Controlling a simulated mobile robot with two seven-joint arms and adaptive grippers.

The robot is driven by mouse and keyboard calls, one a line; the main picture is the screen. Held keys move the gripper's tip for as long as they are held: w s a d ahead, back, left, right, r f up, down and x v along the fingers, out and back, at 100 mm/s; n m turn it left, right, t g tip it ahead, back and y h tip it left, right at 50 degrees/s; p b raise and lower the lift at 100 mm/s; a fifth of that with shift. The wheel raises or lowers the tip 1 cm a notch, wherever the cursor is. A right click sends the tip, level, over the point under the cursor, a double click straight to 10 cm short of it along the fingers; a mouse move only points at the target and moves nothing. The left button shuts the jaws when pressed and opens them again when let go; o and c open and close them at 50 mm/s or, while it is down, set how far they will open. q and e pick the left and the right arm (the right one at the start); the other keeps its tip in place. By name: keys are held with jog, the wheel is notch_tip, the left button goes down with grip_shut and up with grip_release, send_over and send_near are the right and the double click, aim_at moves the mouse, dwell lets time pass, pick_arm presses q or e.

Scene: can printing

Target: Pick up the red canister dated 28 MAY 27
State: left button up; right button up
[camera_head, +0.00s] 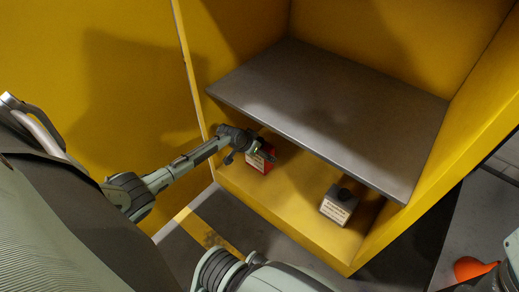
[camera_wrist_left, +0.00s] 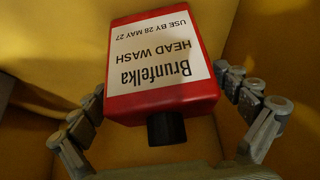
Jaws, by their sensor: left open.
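The red canister (camera_head: 259,163) stands on the yellow cabinet floor, at the left under the grey shelf. In the left wrist view the red canister (camera_wrist_left: 203,98) fills the middle. Its white label appears upside down and reads "Brunfelka HEAD WASH USE BY 28 MAY 27", and its black cap (camera_wrist_left: 166,129) points down in that picture. My left gripper (camera_head: 257,150) is at the canister and hides part of it in the head view. In the wrist view its fingers (camera_wrist_left: 160,84) are open, one on each side of the canister. Contact cannot be told. My right gripper is out of view.
A grey canister (camera_head: 339,205) with a white label and dark cap stands to the right on the cabinet floor (camera_head: 285,185). The grey shelf (camera_head: 330,110) lies close above both canisters. Yellow walls bound the cabinet. Open floor lies between the canisters.

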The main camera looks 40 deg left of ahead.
pick_arm(q)
jog(key=shift+w, duration=0.1)
jog(key=c, duration=1.4)
jog(key=shift+c, duration=0.8)
jog(key=shift+r, duration=0.1)
